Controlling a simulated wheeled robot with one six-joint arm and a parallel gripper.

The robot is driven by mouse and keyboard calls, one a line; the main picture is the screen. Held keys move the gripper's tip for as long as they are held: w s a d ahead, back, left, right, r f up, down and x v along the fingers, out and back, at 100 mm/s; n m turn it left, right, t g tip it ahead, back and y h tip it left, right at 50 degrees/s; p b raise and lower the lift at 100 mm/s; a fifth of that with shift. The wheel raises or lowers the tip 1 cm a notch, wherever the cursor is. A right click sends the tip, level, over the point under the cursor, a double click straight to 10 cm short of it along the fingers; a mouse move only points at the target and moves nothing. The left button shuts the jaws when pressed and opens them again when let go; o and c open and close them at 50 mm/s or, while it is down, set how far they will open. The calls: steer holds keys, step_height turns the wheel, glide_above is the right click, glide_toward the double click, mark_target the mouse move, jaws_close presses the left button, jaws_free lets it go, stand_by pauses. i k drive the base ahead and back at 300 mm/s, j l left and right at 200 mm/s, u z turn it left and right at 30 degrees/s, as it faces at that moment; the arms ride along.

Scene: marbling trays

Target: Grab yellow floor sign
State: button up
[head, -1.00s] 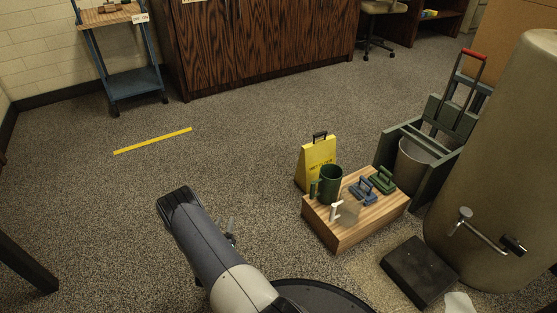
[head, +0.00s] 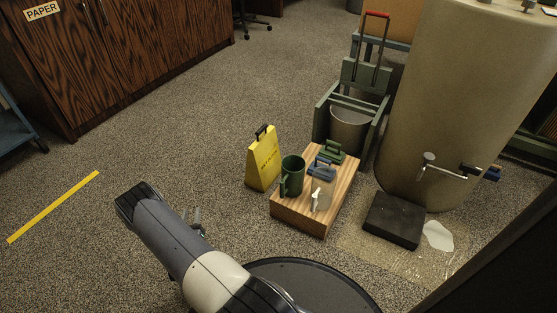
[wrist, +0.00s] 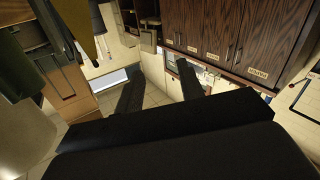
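The yellow floor sign (head: 262,164) stands upright on the speckled floor in the head view, with a black handle on top. It is left of a low wooden block, close to a green mug. A yellow piece at the upper left of the wrist view (wrist: 80,27) looks like part of the sign, mostly cut off. My gripper (wrist: 158,72) is open in the wrist view, its two dark fingers apart with nothing between them. In the head view my arm lies left of the sign, and the fingers are mostly hidden behind it.
The wooden block (head: 302,217) carries the green mug (head: 292,175) and green and blue handled tools. Behind it is a green frame with a bucket (head: 349,128). A large beige tank (head: 450,100) and black step (head: 394,220) stand right. Floor left of the sign is clear.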

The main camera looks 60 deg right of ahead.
mark_target(263, 162)
steer(key=i+l+z, duration=0.15)
steer(key=z, duration=0.2)
steer(key=i+l+z, duration=0.1)
steer(key=i+z, duration=0.15)
steer(key=z, duration=0.15)
steer(key=i+z, duration=0.35)
steer(key=l, duration=0.3)
steer(key=i, duration=0.05)
